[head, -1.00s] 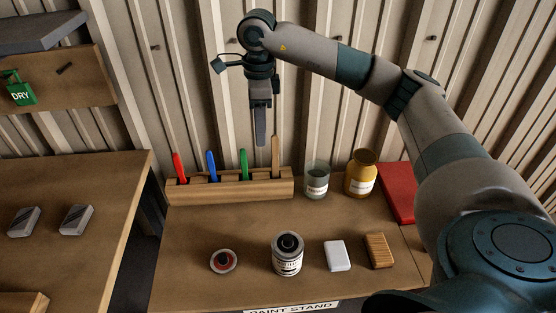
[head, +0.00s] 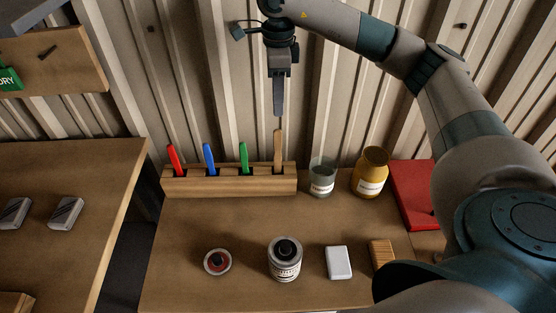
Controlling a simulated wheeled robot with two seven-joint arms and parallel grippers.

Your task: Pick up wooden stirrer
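The wooden stirrer (head: 277,148) is a thin tan stick standing upright in the right-hand slot of a wooden rack (head: 230,187). Its lower end is hidden in the rack. My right gripper (head: 278,108) points down, its tip just above the stirrer's top in the head view, with a small gap between them. The fingers are seen edge-on, so their opening does not show. Nothing visible hangs from them. My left gripper is not in view.
Red (head: 175,160), blue (head: 209,159) and green (head: 244,157) handles stand in the same rack. A glass jar (head: 322,178) and an amber bottle (head: 370,173) are close on its right. A tin (head: 285,259) stands in front. A corrugated wall (head: 195,90) rises behind.

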